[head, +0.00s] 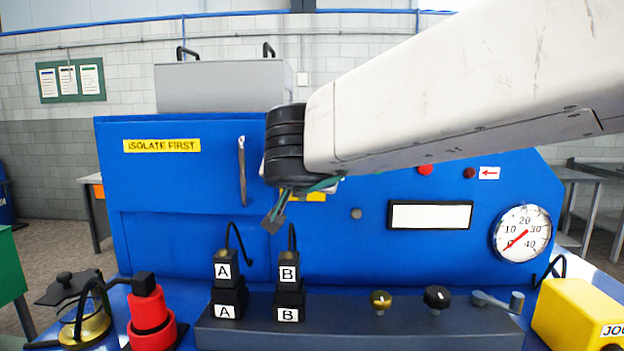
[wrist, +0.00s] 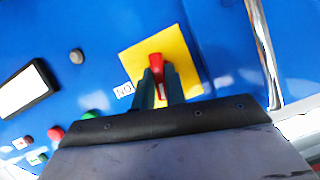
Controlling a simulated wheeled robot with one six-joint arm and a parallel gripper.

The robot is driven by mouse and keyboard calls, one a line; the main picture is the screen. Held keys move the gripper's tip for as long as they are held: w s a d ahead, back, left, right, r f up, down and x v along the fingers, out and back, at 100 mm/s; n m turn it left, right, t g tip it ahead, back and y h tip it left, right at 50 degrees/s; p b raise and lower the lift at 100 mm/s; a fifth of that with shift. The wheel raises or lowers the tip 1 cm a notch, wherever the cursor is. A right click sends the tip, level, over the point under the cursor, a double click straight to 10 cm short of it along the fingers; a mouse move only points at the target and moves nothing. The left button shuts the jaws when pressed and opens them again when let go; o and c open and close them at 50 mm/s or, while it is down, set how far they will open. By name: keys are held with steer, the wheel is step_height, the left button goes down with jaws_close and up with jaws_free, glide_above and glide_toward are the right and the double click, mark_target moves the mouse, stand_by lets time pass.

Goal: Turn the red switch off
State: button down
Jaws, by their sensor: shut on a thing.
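The red switch (wrist: 157,66) is a red handle on a square yellow plate (wrist: 178,50) fixed to the blue panel. In the wrist view my gripper (wrist: 156,82) has its two fingers on either side of the handle, shut on it. A small white label (wrist: 123,90) with letters sits beside the plate. In the head view my gripper (head: 274,217) is in front of the panel. My arm hides the switch there, and only a strip of the yellow plate (head: 314,197) shows.
A metal door handle (head: 242,170) stands left of my gripper. Below are black blocks marked A (head: 223,270) and B (head: 289,272) with hooked cables. A gauge (head: 522,233), a white display (head: 430,215) and red buttons (head: 425,169) are to the right. A red-and-black device (head: 150,318) stands front left.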

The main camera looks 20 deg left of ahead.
steer(key=shift+n+h, duration=0.6)
steer(key=shift+n, duration=0.2)
steer(key=c, duration=1.4)
jaws_free()
steer(key=shift+c, duration=0.2)
steer(key=v, duration=0.7)
steer(key=shift+s, duration=0.4)
